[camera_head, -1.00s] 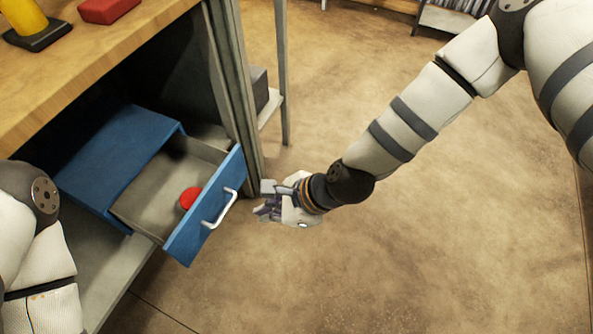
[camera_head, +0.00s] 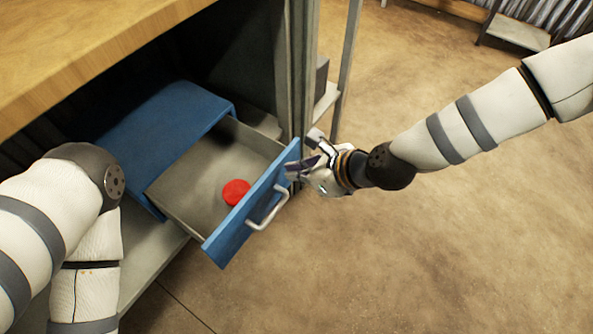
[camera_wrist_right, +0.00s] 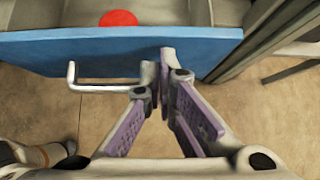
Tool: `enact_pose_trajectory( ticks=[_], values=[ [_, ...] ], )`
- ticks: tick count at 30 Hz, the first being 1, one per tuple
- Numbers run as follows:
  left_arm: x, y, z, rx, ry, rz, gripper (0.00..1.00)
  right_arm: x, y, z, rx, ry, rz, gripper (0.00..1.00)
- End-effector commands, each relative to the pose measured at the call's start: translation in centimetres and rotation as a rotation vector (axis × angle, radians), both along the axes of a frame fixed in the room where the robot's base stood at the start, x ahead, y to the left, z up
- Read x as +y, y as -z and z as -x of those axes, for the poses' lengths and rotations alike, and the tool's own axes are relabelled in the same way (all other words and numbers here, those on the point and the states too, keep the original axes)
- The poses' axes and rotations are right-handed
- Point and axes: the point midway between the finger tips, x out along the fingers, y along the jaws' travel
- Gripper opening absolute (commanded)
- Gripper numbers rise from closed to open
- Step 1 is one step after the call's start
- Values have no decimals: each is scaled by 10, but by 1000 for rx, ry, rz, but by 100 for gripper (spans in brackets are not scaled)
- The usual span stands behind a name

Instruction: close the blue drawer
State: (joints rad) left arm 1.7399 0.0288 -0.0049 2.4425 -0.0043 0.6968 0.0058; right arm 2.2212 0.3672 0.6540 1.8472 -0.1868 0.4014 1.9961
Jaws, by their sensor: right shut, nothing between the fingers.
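The blue drawer (camera_head: 252,212) stands pulled out of its blue cabinet (camera_head: 166,132) under the workbench. Its inside is grey, and a red round object (camera_head: 236,192) lies in it. A pale bar handle (camera_head: 268,210) is on its front. My right gripper (camera_head: 292,172) is shut and empty, beside the far end of the drawer front. In the right wrist view, the gripper's fingertips (camera_wrist_right: 165,60) overlap the blue front (camera_wrist_right: 110,52), to the right of the handle (camera_wrist_right: 72,75); I cannot tell whether they touch. My left arm is at the left, its gripper out of view.
The wooden worktop (camera_head: 90,50) overhangs the cabinet. A grey upright post (camera_head: 300,70) stands close behind my right gripper. The lower shelf (camera_head: 150,262) extends below the drawer. The floor (camera_head: 400,260) on the right is clear.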

Motion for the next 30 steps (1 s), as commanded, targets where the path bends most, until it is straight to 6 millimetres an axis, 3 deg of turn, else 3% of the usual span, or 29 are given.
enact_pose_trajectory(
  ticks=[19,30],
  values=[
    [0,2,1,3,0,0,68,6,0,-6,-1,3,1,0],
    [0,12,5,18,0,1,68,64,2,-46,-1,1,0,0]
  ],
)
